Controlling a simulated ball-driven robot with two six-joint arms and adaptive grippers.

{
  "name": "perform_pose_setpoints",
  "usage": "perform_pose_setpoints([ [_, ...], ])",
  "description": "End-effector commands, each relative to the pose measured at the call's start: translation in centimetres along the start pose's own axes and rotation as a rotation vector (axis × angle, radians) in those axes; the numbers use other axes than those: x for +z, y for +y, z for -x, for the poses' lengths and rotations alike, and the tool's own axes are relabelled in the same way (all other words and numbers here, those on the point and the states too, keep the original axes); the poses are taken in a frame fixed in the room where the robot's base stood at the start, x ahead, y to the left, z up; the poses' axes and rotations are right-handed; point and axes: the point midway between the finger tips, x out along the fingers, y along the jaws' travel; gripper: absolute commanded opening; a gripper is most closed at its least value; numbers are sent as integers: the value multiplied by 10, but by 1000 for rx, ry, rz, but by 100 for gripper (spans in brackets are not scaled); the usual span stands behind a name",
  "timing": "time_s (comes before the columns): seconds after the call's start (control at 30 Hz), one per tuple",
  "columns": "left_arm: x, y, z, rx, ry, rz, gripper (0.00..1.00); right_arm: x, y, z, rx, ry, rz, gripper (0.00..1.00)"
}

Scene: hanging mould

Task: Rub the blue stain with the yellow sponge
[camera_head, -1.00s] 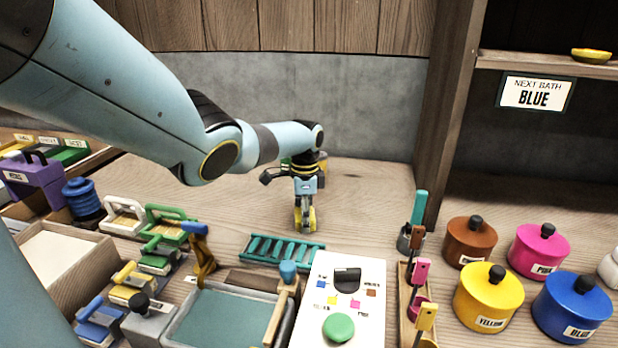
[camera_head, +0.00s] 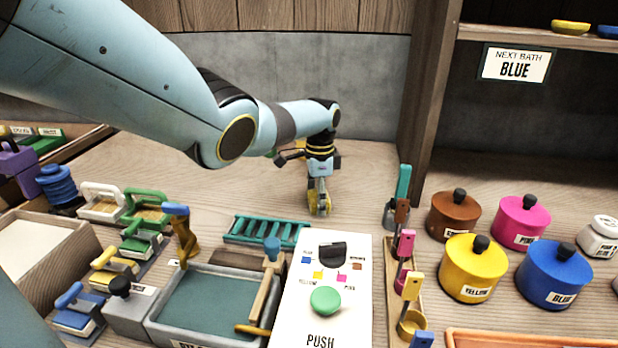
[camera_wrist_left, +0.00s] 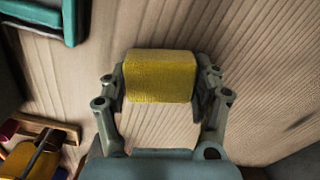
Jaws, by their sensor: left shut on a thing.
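The yellow sponge (camera_wrist_left: 158,77) is a small block held between the two fingers of my left gripper (camera_wrist_left: 160,92) in the left wrist view. In the head view my left gripper (camera_head: 319,200) points down over the wooden table, behind the white panel, with the yellow sponge (camera_head: 322,208) low between its fingers. I cannot tell whether the sponge touches the table. No blue stain can be made out in either view; the arm and gripper may cover it. My right gripper is not in view.
A teal rack (camera_head: 266,231) lies just in front of the gripper, left of a white panel with a green button (camera_head: 325,300). A holder with coloured scoops (camera_head: 404,265) and lidded pots (camera_head: 473,268) stand to the right. The table behind the rack is mostly clear.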

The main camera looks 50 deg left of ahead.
Motion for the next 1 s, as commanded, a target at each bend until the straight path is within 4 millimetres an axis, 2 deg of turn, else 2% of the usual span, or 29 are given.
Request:
perform_pose_setpoints([
  [0.23, -10, 5, -3, 4, 1, -1, 38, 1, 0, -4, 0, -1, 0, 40],
  [0.57, -37, 14, -2, 6, 0, -1, 38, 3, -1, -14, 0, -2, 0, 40],
  [0.87, -39, 15, 0, 5, -1, 0, 38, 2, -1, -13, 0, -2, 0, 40],
  [1.0, -39, 14, 7, 4, 0, 0, 38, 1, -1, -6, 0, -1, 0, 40],
])
